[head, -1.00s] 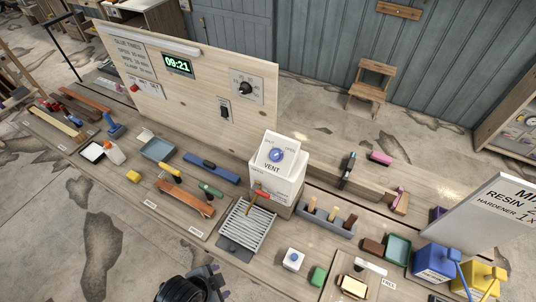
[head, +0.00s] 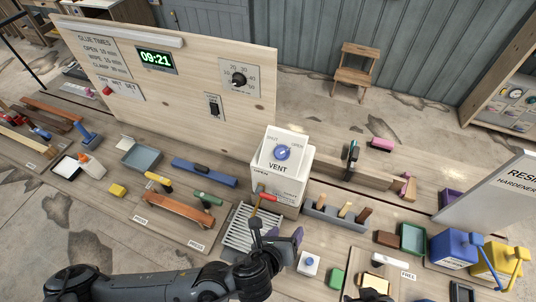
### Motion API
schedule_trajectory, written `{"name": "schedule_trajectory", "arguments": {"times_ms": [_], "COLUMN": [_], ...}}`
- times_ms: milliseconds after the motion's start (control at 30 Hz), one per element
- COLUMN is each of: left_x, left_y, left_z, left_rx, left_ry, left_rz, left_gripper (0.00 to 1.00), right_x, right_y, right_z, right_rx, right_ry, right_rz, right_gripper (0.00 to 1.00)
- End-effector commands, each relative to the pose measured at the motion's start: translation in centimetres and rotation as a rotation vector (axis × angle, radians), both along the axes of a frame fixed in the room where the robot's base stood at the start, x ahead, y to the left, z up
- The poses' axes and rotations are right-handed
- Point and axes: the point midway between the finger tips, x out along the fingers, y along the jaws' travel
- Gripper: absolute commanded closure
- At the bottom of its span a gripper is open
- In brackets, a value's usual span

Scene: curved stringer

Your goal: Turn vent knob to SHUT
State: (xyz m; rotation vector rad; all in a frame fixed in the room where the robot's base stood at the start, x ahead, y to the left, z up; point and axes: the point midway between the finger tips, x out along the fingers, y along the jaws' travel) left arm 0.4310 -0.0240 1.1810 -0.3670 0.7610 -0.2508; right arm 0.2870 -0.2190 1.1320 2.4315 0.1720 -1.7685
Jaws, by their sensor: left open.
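The vent knob (head: 282,153) is a blue dial on the sloping white face of the vent box (head: 290,185). The knob's pointer is too small to read surely. My left gripper (head: 277,234) is open and empty, in front of and below the vent box, over the near end of the metal grille. It is apart from the knob. Dark parts at the bottom edge may belong to my right arm; its jaws cannot be made out.
A red-handled tool (head: 263,197) stands in front of the vent box, above the grille (head: 240,222). A holder with several sticks (head: 335,217) is to the right. A plywood panel (head: 170,85) with a clock rises behind left. A white bottle-like item (head: 308,264) stands near the gripper.

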Motion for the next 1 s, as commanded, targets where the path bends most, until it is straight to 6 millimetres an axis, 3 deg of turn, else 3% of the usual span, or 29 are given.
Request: {"name": "schedule_trajectory", "arguments": {"times_ms": [33, 200, 400, 500, 667, 1000], "left_x": [1.9, 6.5, 10.3, 11.2, 12.4, 16.7], "left_y": [1.1, 3.7, 5.1, 5.2, 4.9, 3.7], "left_z": [0.2, 2.8, 7.6, 9.1, 9.7, 7.9], "left_rx": [0.047, 0.152, 0.184, 0.184, 0.184, 0.183], "left_ry": [-0.059, -0.202, -0.329, -0.361, -0.376, -0.374], "left_rz": [-0.007, -0.013, 0.006, 0.011, 0.013, 0.013], "left_gripper": [0.35, 0.35, 0.35, 0.35, 0.35, 0.35], "right_x": [0.0, 0.0, 0.0, 0.0, 0.0, 0.0], "right_y": [0.0, 0.0, 0.1, 0.1, 0.1, 0.2], "right_z": [-0.8, -1.7, -2.3, -2.4, -2.0, -0.2], "right_rx": [0.0, 0.001, 0.002, 0.003, 0.005, 0.008], "right_ry": [0.0, 0.0, 0.0, 0.0, 0.001, 0.0], "right_rz": [0.0, -0.001, -0.001, -0.002, -0.004, -0.006], "right_gripper": [0.57, 0.57, 0.57, 0.57, 0.57, 0.57]}}
